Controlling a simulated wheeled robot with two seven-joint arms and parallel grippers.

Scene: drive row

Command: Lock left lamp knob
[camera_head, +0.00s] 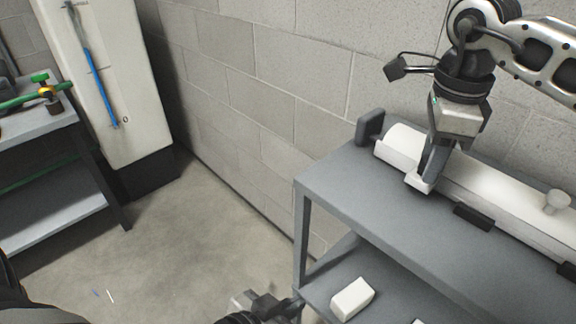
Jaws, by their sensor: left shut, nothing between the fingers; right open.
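A long white lamp (505,205) lies on the grey table (345,195) along the wall, its left end near the table's far left corner. A pale knob (557,201) stands up on the lamp toward the right edge of the picture. No other knob shows clearly; the lamp near my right gripper is partly covered. My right gripper (428,176) points down at the lamp's left part, with its fingers largely overlapping in this view; whether it touches a knob cannot be told. My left gripper (262,303) is low at the bottom, left of the table, shut and empty.
A white block (352,298) lies on the table's lower shelf. Dark brackets (474,217) line the lamp's front edge. At left are another table (45,120) with a green-handled valve (42,80) and a white cabinet (95,60) with a blue strip.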

